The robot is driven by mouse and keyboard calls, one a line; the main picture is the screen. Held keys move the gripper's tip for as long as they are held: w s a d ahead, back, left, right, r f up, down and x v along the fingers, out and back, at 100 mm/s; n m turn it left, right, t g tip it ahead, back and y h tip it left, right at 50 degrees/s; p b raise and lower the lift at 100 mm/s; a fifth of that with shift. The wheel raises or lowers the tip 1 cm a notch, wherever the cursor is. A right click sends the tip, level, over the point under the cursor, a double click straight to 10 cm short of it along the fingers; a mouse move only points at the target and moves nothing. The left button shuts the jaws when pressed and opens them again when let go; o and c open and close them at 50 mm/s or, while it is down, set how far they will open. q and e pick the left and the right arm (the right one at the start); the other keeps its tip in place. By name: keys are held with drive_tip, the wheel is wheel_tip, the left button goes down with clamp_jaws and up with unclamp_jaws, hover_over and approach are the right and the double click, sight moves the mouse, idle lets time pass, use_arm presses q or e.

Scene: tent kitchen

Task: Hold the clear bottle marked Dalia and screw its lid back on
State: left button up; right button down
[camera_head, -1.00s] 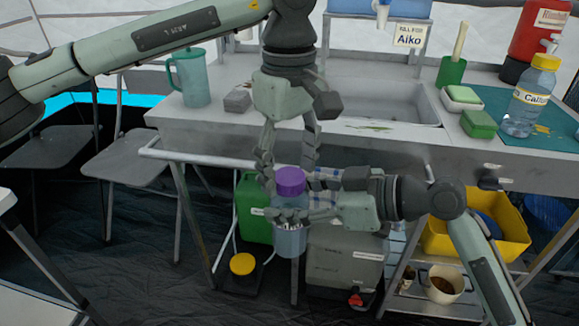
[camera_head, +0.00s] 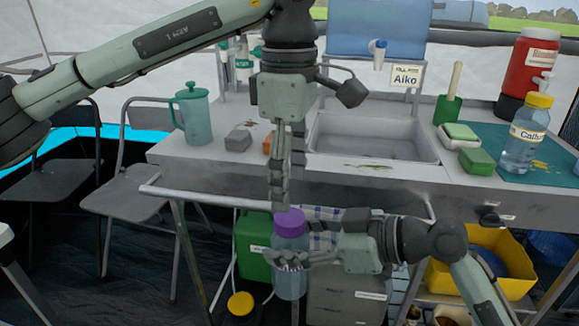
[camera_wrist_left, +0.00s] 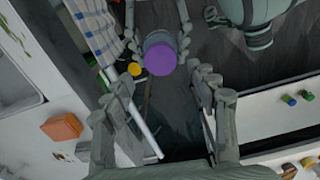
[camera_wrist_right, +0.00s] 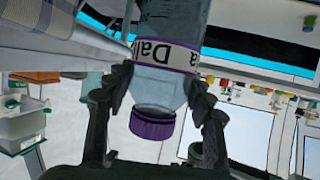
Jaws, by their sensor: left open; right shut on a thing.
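The clear bottle (camera_head: 290,281) stands upright in my right gripper (camera_head: 291,260), whose fingers are shut around its upper body. In the right wrist view it appears upside down, its label (camera_wrist_right: 163,54) partly reading "Dal". A purple lid (camera_head: 290,222) sits on the bottle's neck; how tight it is, I cannot tell. In the left wrist view the lid (camera_wrist_left: 161,59) shows from above, between the spread fingers of my left gripper (camera_wrist_left: 160,85). That gripper is open, pointing down just above the lid, and appears clear of it.
The counter's front rail (camera_head: 190,195) and a checked cloth (camera_head: 322,213) are close behind the bottle. A sink (camera_head: 372,138), teal jug (camera_head: 193,117) and Callum bottle (camera_head: 522,135) are on the counter. A green canister (camera_head: 252,245) and yellow tub (camera_head: 490,262) stand below.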

sight(289, 216)
use_arm(q)
drive_tip(key=n, duration=0.2)
drive_tip(key=r+n, duration=0.1)
drive_tip(key=n, duration=0.1)
drive_tip(key=shift+n, duration=0.4)
drive_tip(key=n, duration=0.2)
drive_tip(key=r+n, duration=0.1)
drive_tip(key=n, duration=0.2)
drive_tip(key=shift+r+n, duration=0.1)
drive_tip(key=shift+n, duration=0.2)
drive_tip(key=shift+f, duration=4.05)
drive_tip(key=c, duration=1.2)
drive_tip(key=o, duration=1.4)
drive_tip(key=shift+c, duration=0.2)
wheel_tip(289, 216, up, 12)
